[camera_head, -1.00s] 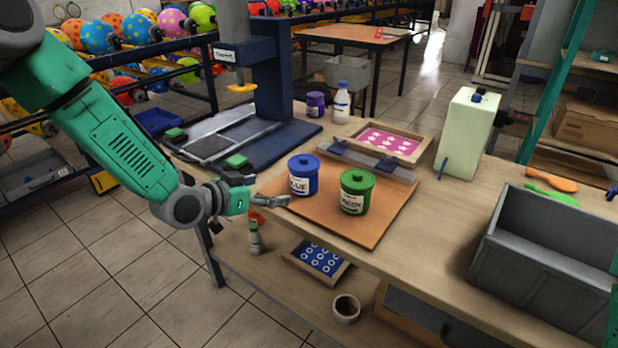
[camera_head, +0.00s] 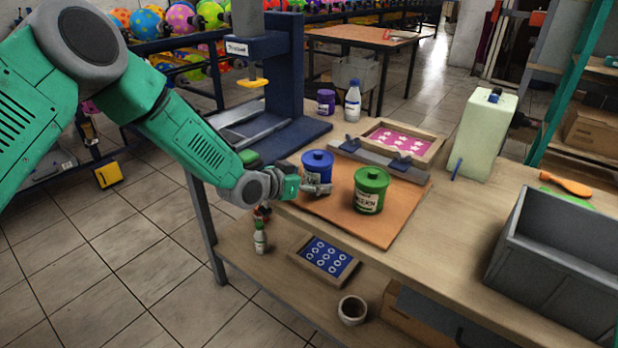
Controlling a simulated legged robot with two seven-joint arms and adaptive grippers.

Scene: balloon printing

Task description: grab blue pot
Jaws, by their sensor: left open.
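The blue pot (camera_head: 317,166), a lidded can with a white label, stands upright on the orange board (camera_head: 385,231) on the wooden workbench. My left gripper (camera_head: 308,185) is at the pot's lower left side, with one finger in front of the label. The other finger is mostly hidden, and I cannot tell whether the gripper touches the pot. The gripper is open. A green pot (camera_head: 370,190) with a white label stands just right of the blue pot. My right gripper is out of view.
A framed pink star screen (camera_head: 404,140) lies behind the pots. A blue press (camera_head: 270,75) stands behind my left arm. A pale green box (camera_head: 484,135) and a grey bin (camera_head: 560,262) stand to the right. The bench between the board and bin is clear.

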